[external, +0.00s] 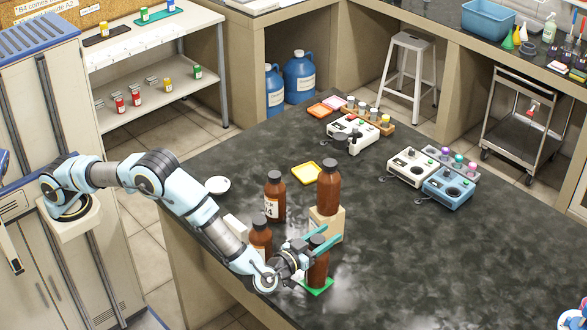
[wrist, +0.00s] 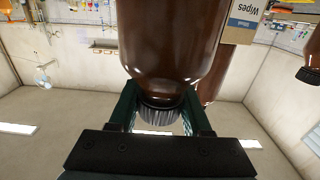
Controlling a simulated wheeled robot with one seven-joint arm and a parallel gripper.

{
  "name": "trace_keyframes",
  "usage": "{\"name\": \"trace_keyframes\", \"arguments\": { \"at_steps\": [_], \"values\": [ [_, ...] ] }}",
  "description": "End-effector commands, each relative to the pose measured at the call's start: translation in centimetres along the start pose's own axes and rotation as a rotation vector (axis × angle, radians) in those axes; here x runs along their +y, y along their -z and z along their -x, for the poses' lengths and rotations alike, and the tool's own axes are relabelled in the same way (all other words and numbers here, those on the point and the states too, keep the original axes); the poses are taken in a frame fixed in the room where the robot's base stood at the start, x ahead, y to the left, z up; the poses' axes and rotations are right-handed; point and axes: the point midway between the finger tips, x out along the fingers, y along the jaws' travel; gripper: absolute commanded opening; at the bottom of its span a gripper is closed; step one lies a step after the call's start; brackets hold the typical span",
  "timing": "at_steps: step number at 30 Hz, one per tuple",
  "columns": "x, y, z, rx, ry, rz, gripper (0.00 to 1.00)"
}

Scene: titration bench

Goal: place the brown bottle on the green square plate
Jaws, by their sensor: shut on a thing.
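My gripper (external: 318,241) is shut on a brown bottle (external: 318,268) near its dark cap, at the front of the dark bench. The bottle looks upright, with its base at the green square plate (external: 326,285). I cannot tell whether the base rests on the plate or is just above it. The bottle hides much of the plate. In the wrist view the held bottle (wrist: 172,45) fills the upper middle, its ridged cap between the two green fingers of the gripper (wrist: 160,112). The plate is not visible there.
Other brown bottles stand close by: one (external: 261,235) left beside my arm, one (external: 275,200) behind, and one (external: 328,185) on a wipes box (external: 325,224). A yellow plate (external: 307,173) and a white dish (external: 217,185) lie further back. The bench right of the plate is clear.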

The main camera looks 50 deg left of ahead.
Motion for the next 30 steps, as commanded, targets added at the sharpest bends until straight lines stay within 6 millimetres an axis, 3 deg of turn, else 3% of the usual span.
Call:
{"name": "trace_keyframes", "arguments": {
  "at_steps": [7,8,15,26,30],
  "values": [
    [0.0,-0.3,0.0,0.002,0.000,0.001,0.00],
    [0.0,-0.4,0.0,0.000,0.000,0.000,0.49],
    [0.0,-0.3,0.0,0.000,0.000,0.000,0.77],
    [0.0,0.3,0.0,0.000,0.000,0.000,0.78],
    [0.1,-0.3,2.2,-0.001,-0.003,0.000,0.78]
  ]
}}
